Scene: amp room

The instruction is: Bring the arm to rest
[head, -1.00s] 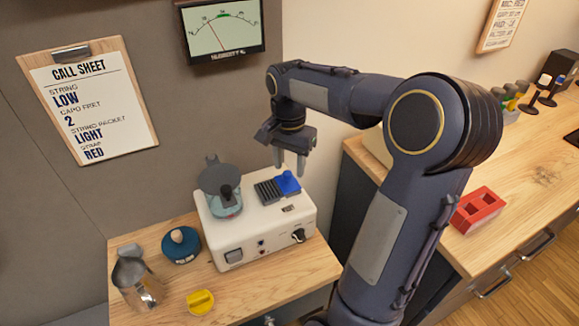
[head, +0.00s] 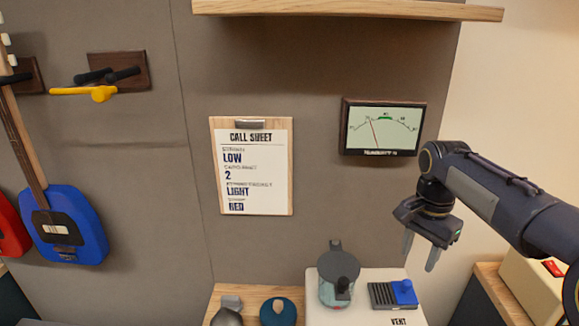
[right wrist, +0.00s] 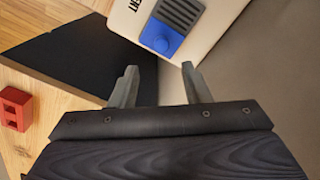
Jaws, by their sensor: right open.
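My right gripper (head: 421,250) hangs at the right of the head view, fingers pointing down. It is open and empty. It is above and right of the white device (head: 365,278) with a blue block (head: 404,292) and a dark grille on its top. In the right wrist view the two fingers (right wrist: 159,85) stand apart with nothing between them. The white device (right wrist: 215,18) and its blue block (right wrist: 161,37) lie beyond the fingertips. My left gripper is not in view.
A call sheet clipboard (head: 252,168) and a humidity gauge (head: 382,128) hang on the wall. A blue guitar (head: 62,225) hangs at the left. A shelf (head: 345,9) juts out above. A red block (right wrist: 15,108) lies on a wooden top in the wrist view.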

